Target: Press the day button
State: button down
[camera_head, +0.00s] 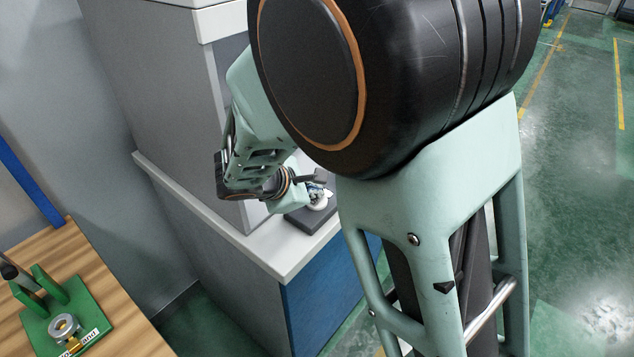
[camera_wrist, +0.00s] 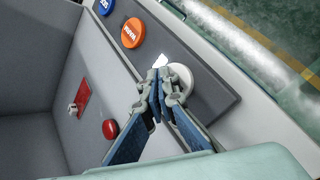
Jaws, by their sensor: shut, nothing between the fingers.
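In the wrist view a dark grey button panel (camera_wrist: 215,97) carries a blue button (camera_wrist: 104,6), an orange button (camera_wrist: 132,33) and a round white button (camera_wrist: 183,75). The lettering on the blue and orange buttons is too small to read surely, and the white one's face is partly hidden by my fingers, so I cannot tell which is the day button. My gripper (camera_wrist: 162,82) is shut and empty, its tips over the white button's near-left side. I cannot tell whether they touch it. In the head view my gripper (camera_head: 319,179) is just above the panel (camera_head: 305,219).
The panel lies on a light ledge of a grey cabinet (camera_head: 160,90). A red button (camera_wrist: 109,129) and a red plate with a silver switch (camera_wrist: 78,100) are on the cabinet's wall beside it. A wooden table (camera_head: 120,325) with a green fixture (camera_head: 45,315) stands at left.

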aim_at(315, 202)
jog(key=shift+r, duration=0.1)
jog(key=shift+r+p, duration=2.1)
jog(key=shift+r, duration=0.8)
